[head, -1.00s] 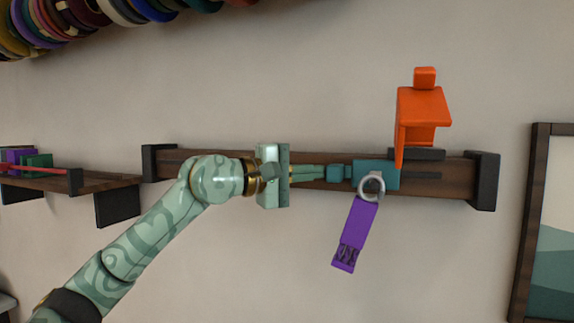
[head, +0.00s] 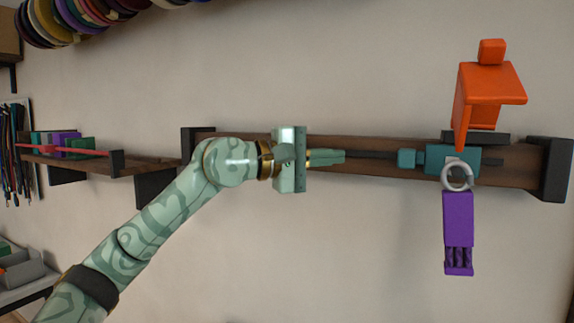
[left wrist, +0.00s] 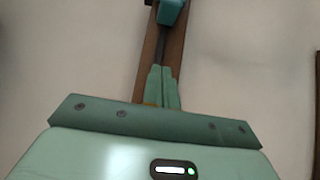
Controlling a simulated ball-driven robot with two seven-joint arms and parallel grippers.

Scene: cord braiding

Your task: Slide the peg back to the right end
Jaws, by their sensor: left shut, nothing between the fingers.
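The teal peg block (head: 438,160) sits in the slot of the dark wooden rail (head: 385,176), toward its right end. A short teal knob (head: 407,158) sticks out to its left. A grey ring (head: 457,179) hangs at the block with a purple tag (head: 458,220) straight below. My left gripper (head: 343,157) is shut and empty, pointing right along the rail, with a clear gap before the knob. In the left wrist view its closed fingers (left wrist: 162,88) point at the teal peg (left wrist: 170,12), apart from it. My right gripper is out of view.
An orange bracket-like piece (head: 490,84) stands above the peg at the rail. A black end block (head: 556,170) closes the rail's right end. A shelf (head: 130,170) with coloured blocks is at left. Bare wall lies below.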

